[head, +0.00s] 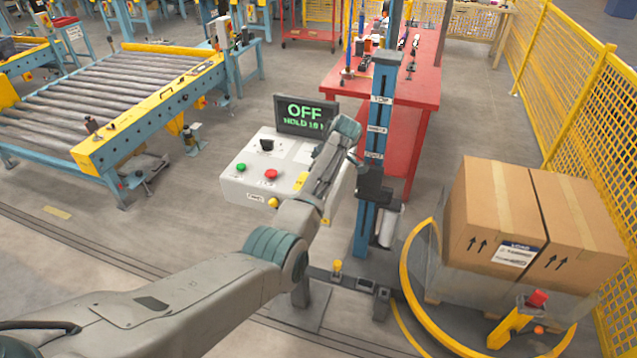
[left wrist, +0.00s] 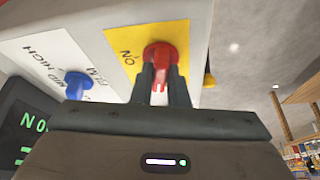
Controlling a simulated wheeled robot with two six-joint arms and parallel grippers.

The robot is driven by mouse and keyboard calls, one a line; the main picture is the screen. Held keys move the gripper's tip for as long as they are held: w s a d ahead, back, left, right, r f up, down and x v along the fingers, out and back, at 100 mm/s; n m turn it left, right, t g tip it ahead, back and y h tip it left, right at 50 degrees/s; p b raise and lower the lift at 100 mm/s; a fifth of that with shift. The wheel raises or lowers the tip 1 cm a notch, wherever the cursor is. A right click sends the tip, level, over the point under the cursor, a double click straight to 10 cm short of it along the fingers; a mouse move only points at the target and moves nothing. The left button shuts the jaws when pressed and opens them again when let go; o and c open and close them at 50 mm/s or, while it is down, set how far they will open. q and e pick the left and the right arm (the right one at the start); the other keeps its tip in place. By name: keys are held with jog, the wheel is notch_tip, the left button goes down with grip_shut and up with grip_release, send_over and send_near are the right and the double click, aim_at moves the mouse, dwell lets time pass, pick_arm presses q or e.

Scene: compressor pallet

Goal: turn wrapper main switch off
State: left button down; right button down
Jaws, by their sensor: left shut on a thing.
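The red main switch knob (left wrist: 158,54) sits on a yellow plate (left wrist: 128,38) marked "ON" in the left wrist view. My left gripper (left wrist: 163,86) is shut on the knob, one dark finger on each side. In the head view my left arm reaches over the right part of the grey control box (head: 243,172), and its own wrist hides the switch. My right gripper is in neither view.
The box also carries a green button (head: 241,167), a red button (head: 271,174) and a black knob (head: 266,145). A blue selector (left wrist: 77,84) is beside the switch. The blue mast (head: 376,125) stands close right; wrapped cartons (head: 497,215) are farther right.

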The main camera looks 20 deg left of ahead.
pick_arm(q)
jog(key=shift+w+n+g+b, duration=0.1)
jog(key=shift+n+g+b, duration=0.4)
jog(key=shift+n+b, duration=0.75)
jog(key=shift+n, duration=0.25)
jog(key=c, duration=1.4)
grip_release()
jog(key=shift+c, duration=0.2)
jog(key=b+v, duration=0.3)
jog(key=v, duration=0.8)
jog(key=shift+b, duration=0.4)
jog(key=shift+d+f, duration=0.1)
